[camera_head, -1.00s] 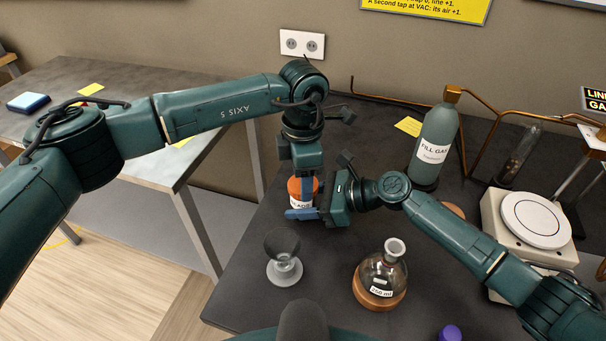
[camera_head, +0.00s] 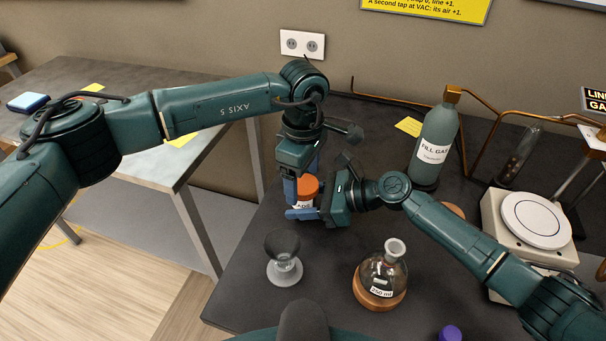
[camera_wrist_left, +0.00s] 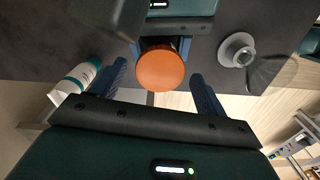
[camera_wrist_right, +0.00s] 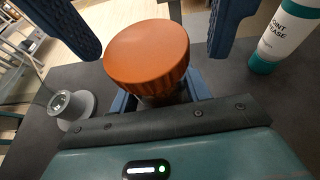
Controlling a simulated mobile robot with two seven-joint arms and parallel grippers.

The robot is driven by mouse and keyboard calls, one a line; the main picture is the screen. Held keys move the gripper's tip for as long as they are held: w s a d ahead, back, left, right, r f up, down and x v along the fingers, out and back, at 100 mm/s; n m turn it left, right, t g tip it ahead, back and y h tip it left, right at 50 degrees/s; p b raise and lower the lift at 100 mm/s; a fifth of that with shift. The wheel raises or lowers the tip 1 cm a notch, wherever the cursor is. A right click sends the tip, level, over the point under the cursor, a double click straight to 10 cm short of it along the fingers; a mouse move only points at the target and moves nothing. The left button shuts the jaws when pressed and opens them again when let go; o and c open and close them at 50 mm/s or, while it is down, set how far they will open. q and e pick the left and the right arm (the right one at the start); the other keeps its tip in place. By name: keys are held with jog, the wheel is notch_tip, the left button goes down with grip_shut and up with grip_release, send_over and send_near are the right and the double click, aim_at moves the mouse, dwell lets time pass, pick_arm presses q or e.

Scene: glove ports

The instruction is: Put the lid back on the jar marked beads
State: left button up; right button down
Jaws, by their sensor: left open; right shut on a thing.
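The jar (camera_head: 302,203) stands upright on the dark bench, its label mostly covered; only part of the lettering shows. The orange lid (camera_head: 306,186) sits on top of it, looking level; I cannot tell how tight it is. My right gripper (camera_head: 305,212) is shut on the jar's body, below the lid. My left gripper (camera_head: 303,182) points down from above, open, its fingers on either side of the lid. In the left wrist view the lid (camera_wrist_left: 162,70) lies between the spread fingers with gaps. In the right wrist view the lid (camera_wrist_right: 147,52) covers the jar's top.
A grey funnel-like piece (camera_head: 284,262) stands in front of the jar. A round flask (camera_head: 381,275) is at front right. A fill gas bottle (camera_head: 435,147) and a scale (camera_head: 530,222) stand to the right. A joint grease tube (camera_wrist_right: 285,35) is close by in the right wrist view.

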pick_arm(q)
jog(key=shift+r, duration=2.3)
jog(key=shift+c, duration=0.2)
jog(key=shift+n, duration=0.3)
jog(key=shift+c, duration=1.2)
jog(key=n, duration=0.2)
jog(key=r+n, duration=0.1)
jog(key=n, duration=0.3)
jog(key=shift+r+n, duration=0.35)
jog(key=shift+n, duration=0.05)
jog(key=n, duration=0.2)
jog(key=r+n, duration=0.1)
jog(key=n, duration=0.4)
jog(key=shift+r+n, duration=0.35)
jog(key=shift+n, duration=0.05)
jog(key=shift+f, duration=4)
